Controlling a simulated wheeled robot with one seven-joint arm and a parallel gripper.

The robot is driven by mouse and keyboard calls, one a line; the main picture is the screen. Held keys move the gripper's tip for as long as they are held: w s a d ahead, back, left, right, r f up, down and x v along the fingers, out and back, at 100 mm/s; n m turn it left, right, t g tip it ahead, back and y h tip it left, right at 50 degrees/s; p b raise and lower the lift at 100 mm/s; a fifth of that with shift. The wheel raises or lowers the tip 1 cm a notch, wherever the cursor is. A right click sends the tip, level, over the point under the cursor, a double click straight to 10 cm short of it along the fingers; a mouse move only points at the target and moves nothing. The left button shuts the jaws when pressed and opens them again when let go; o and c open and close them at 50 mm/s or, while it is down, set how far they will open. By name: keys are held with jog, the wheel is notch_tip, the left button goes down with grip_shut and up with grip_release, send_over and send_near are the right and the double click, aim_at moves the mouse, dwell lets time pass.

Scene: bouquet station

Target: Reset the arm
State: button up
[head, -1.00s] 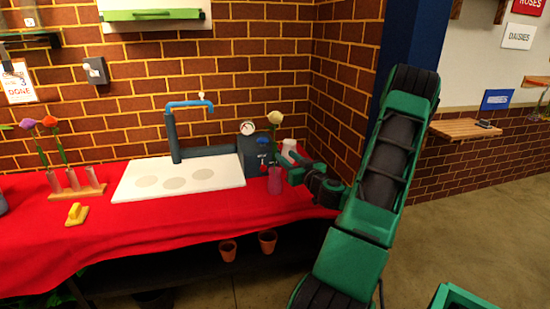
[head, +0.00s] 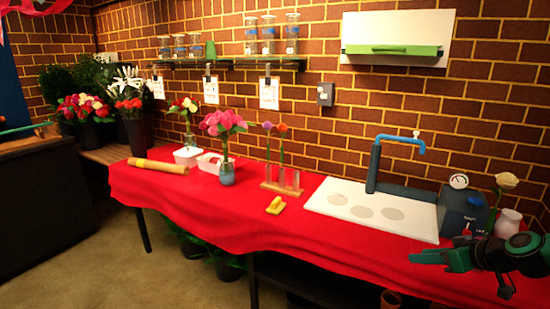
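My gripper (head: 428,257) is at the lower right, green and dark, pointing left above the front of the red-covered table. Nothing shows held at its tips. I cannot tell whether its fingers are parted. The rest of my arm runs off the right edge. A cream rose (head: 507,181) on a green stem stands behind my gripper; its lower end and any vase under it are hidden.
A white board with a blue tap (head: 400,139), a dark box with a gauge (head: 459,181) and a pale pink cup (head: 508,222) stand near my gripper. A tube rack (head: 282,189), yellow object (head: 275,206) and flower vase (head: 227,174) are further left on the red cloth (head: 250,220).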

jog(key=s+a+r+m+g+h, duration=0.1)
jog(key=s+r+m+g, duration=0.1)
jog(key=s, duration=0.7)
jog(key=s+a+r+m+g+h, duration=0.1)
jog(key=s+r+m+g, duration=0.2)
jog(key=s, duration=0.6)
jog(key=s+a+r+m+g+h, duration=0.1)
jog(key=s+m+g, duration=0.3)
jog(key=s, duration=0.5)
jog(key=shift+s+a+r+m+g+h, duration=0.3)
jog(key=shift+s+r+m, duration=0.1)
jog(key=shift+r, duration=0.45)
jog(key=shift+w, duration=0.1)
jog(key=shift+w+d+f, duration=0.1)
jog(key=shift+w+f, duration=0.15)
jog(key=shift+w, duration=0.35)
